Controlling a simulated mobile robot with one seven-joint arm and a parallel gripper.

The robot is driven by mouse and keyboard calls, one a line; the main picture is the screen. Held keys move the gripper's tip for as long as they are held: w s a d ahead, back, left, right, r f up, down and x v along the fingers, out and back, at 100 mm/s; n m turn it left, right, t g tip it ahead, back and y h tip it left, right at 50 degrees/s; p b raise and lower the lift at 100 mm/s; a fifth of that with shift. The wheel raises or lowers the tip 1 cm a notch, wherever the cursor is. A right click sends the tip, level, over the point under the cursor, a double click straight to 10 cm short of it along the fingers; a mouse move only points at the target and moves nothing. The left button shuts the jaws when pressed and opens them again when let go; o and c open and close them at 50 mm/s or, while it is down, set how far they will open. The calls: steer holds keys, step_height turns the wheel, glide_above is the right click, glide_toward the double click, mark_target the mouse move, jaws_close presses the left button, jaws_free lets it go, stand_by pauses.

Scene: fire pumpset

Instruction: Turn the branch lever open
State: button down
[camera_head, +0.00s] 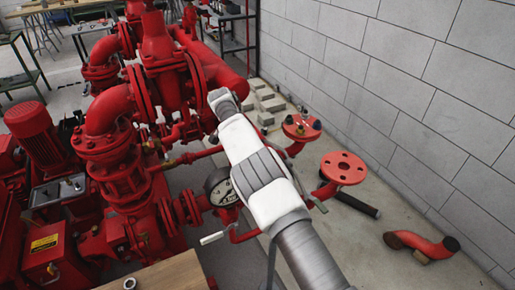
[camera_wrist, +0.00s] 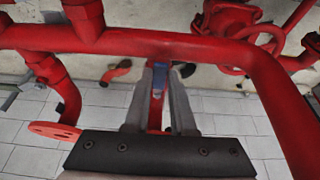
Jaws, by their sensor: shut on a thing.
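My gripper (camera_wrist: 160,72) shows in the wrist view with its two grey fingers close together, shut on a narrow part with a red length and a blue end. I take this part to be the branch lever (camera_wrist: 156,112); its pivot is hidden behind the fingers and the pipe. A red pipe (camera_wrist: 120,42) crosses just beyond the fingertips. In the head view my arm covers the gripper and the lever, so the contact is not visible there.
A pressure gauge (camera_head: 219,187) and a small white handle (camera_head: 213,238) are left of my arm. A red flange (camera_head: 343,168) stands to the right. Red pumps and pipes crowd the left. A loose red elbow (camera_head: 422,244) lies on the floor by the grey wall (camera_head: 400,100).

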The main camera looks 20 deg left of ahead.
stand_by(0.5)
steer(key=c, duration=0.7)
jaws_free()
steer(key=shift+c, duration=0.2)
steer(key=shift+r, duration=0.1)
steer(key=p+v, duration=0.5)
steer(key=v, duration=1.2)
steer(key=shift+p, duration=0.35)
steer(key=shift+s+a, duration=0.1)
steer(key=shift+s, duration=0.05)
